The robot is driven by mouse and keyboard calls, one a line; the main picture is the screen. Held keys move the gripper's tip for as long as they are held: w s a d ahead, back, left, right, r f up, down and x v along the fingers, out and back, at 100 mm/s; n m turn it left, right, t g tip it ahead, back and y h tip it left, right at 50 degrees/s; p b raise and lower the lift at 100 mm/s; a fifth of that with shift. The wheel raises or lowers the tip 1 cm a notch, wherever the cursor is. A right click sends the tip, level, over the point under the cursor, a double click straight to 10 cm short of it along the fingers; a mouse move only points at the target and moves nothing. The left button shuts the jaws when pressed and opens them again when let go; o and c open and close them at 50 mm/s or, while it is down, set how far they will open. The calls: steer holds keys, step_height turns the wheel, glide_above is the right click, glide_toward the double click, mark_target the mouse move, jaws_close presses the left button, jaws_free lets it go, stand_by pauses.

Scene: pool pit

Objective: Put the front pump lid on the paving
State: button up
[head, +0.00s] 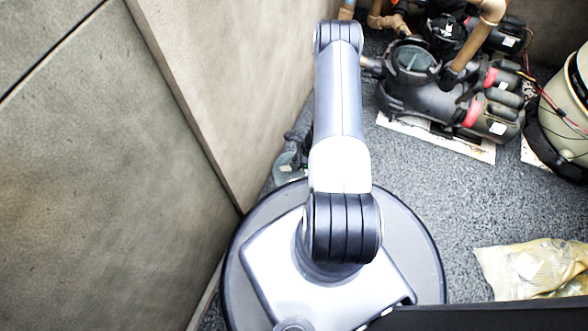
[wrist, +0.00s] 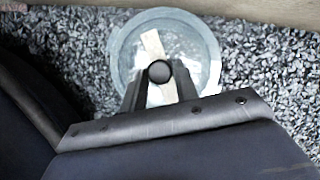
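The pump lid (wrist: 205,38) is a round, clear disc with a grey rim and a dark round knob at its middle. My gripper (wrist: 160,76) has a finger on each side of this knob, close against it, and appears shut on it. In the head view the lid (head: 287,170) shows as a pale disc low beside the wall, partly hidden by my arm. Only a dark bit of my gripper (head: 297,138) shows there. The front pump (head: 412,62) is black with a round top ring; I cannot tell if its pot is open. I cannot make out the paving for certain.
Tall pit walls (head: 190,75) stand close on the left. Brown pipes (head: 480,35) rise over the pumps, which rest on a pale slab (head: 440,140). A beige tank (head: 568,105) stands at the right, a plastic bag (head: 530,268) below it. Open gravel (head: 440,195) lies between.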

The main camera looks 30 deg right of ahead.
jaws_close()
steer(key=shift+r, duration=0.1)
stand_by(0.3)
